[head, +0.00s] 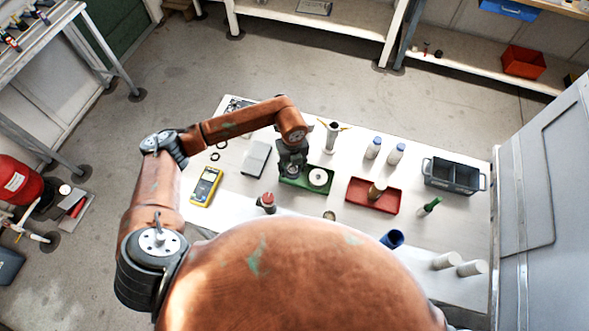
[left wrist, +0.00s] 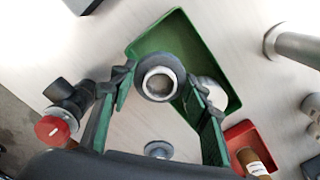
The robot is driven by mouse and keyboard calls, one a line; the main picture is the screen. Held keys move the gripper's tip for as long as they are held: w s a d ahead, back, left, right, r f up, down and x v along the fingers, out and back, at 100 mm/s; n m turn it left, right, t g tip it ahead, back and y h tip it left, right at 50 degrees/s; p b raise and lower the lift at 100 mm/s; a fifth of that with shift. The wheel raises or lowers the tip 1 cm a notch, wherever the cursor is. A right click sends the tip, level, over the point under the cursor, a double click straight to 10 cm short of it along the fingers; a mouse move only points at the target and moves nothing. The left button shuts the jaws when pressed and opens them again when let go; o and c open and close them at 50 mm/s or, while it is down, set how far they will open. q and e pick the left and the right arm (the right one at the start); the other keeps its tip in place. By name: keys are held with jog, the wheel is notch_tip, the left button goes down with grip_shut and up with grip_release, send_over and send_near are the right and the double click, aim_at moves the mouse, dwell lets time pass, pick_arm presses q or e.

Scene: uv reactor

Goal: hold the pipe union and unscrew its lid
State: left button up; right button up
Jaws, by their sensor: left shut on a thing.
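The pipe union (left wrist: 158,82), a round dark-collared piece with a pale metal bore, sits between the fingertips of my left gripper (left wrist: 160,76). The gripper is shut on it, over the green tray (left wrist: 165,32). In the head view my left gripper (head: 292,166) reaches down at the left part of the green tray (head: 306,188) and largely hides the union. I cannot tell whether the union touches the tray. The bore end faces the wrist camera; a separate lid cannot be made out. A white disc (head: 318,177) lies in the tray's right part. My right gripper is not in view.
A red tray (head: 361,203) with a brown bottle and a dark crate (head: 453,174) stand to the right. A red-topped fitting (head: 266,201) stands in front, a yellow meter (head: 206,187) to the left. A metal cylinder (head: 331,138) stands behind. Bare table lies between them.

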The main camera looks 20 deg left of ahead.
aim_at(294, 167)
pick_arm(q)
jog(key=shift+w+f, duration=1)
jog(key=shift+f, duration=1.75)
jog(key=shift+f, duration=0.2)
jog(key=o, duration=1)
jog(key=shift+r, duration=0.1)
